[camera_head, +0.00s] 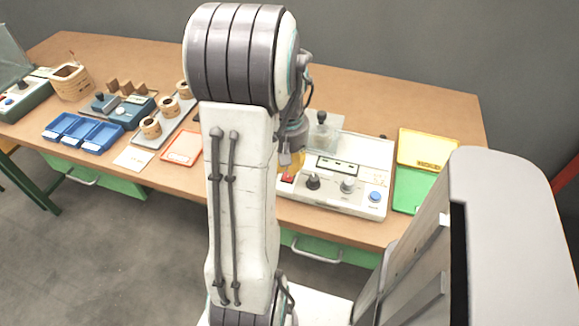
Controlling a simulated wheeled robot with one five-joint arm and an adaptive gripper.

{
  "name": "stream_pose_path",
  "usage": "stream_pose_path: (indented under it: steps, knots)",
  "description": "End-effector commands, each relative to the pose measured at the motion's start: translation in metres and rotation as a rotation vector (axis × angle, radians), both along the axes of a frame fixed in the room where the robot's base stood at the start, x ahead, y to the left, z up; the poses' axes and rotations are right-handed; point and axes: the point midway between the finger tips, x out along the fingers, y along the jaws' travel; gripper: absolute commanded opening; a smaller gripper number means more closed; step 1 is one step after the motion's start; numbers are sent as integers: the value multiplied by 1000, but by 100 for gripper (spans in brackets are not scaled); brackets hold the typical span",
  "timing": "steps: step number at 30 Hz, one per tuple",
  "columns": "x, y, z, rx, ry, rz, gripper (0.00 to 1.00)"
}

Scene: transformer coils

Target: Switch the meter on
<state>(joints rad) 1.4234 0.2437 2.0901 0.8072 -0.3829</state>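The meter (362,163) is a white box on the right half of the table. Its front panel has a small display (337,166), two dark-and-grey knobs (313,181), a blue button (375,196) and a red switch (288,178) at its left end. I cannot tell the switch's position. My gripper (286,160) points down just above the red switch, partly hidden behind my own arm. The gap to the switch, and whether they touch, is unclear. The fingers are too small and covered to show whether they are open or shut.
A yellow tray (426,146) and a green tray (412,188) lie right of the meter. An orange-rimmed tray (182,147), a white card (133,158), coils on a plate (151,128) and blue bins (84,132) lie left. My arm hides the table's middle.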

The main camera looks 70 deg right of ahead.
Motion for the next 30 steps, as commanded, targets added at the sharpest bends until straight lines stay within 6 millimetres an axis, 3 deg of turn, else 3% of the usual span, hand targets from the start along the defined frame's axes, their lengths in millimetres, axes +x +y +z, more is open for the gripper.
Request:
stream_pose_path:
  steps: [18,30]
  knots:
    - [0,0,45,0,0,0,0]
    - [0,0,45,0,0,0,0]
